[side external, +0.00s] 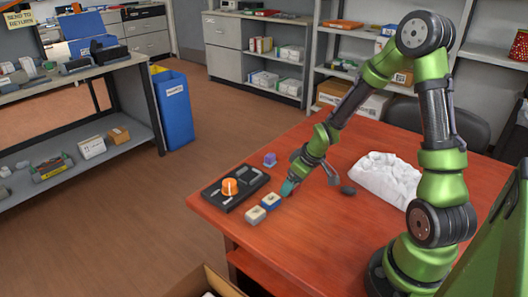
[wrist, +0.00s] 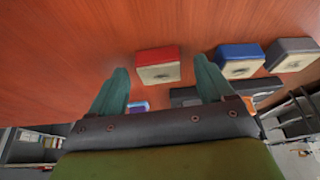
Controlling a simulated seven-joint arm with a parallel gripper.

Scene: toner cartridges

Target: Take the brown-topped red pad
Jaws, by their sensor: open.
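In the wrist view, the red pad (wrist: 158,66) has a red rim and a pale tan top with a dark mark. It lies on the red-brown table (wrist: 60,50), between and slightly beyond the fingertips of my gripper (wrist: 161,66). The teal fingers are spread apart and nothing is held. In the side view, my gripper (side external: 289,187) is low over the table, and I cannot make out the red pad there. A blue pad (wrist: 240,60) with a cream top lies to its right in the wrist view and shows in the side view (side external: 271,201).
A grey pad (wrist: 292,54) lies beyond the blue one, also in the side view (side external: 255,214). A black tray (side external: 215,191) holds an orange round piece (side external: 230,186). A purple block (side external: 270,159), a dark mouse-like object (side external: 348,190) and white cloth (side external: 385,178) are nearby.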

